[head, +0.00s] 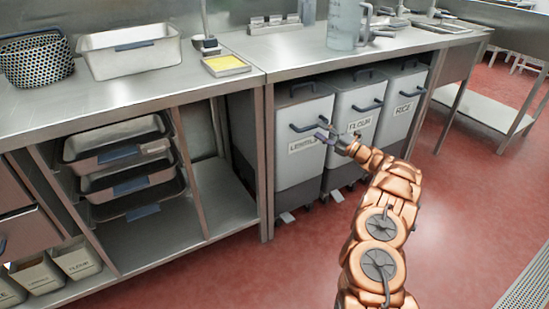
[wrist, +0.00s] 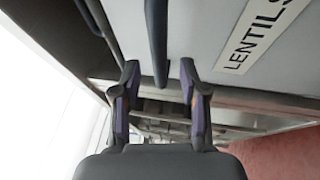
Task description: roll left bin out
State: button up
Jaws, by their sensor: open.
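The left bin (head: 304,160) is a pale bin with a LENTILS label, standing under the counter at the left end of a row of three. Its dark bar handle (head: 309,125) is on the upper front. My gripper (head: 328,136) is open in front of the bin's right side, close to the handle. In the wrist view, my open fingers (wrist: 159,72) lie on either side of the handle's end (wrist: 157,40), with gaps on both sides. I cannot tell whether the handle is fully between them in depth. The LENTILS label (wrist: 262,38) is to the right there.
The FLOUR bin (head: 351,140) and RICE bin (head: 400,118) stand beside it to the right. The steel counter (head: 290,48) is above, with a clear jug (head: 345,25). A table leg (head: 268,165) stands left of the bin. The red floor (head: 255,270) in front is clear.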

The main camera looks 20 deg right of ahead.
aim_at(314, 125)
jog(key=shift+x, duration=1.8)
jog(key=shift+w+a, duration=0.15)
jog(key=shift+c, duration=0.3)
grip_shut()
jog(key=shift+o, duration=0.6)
grip_release()
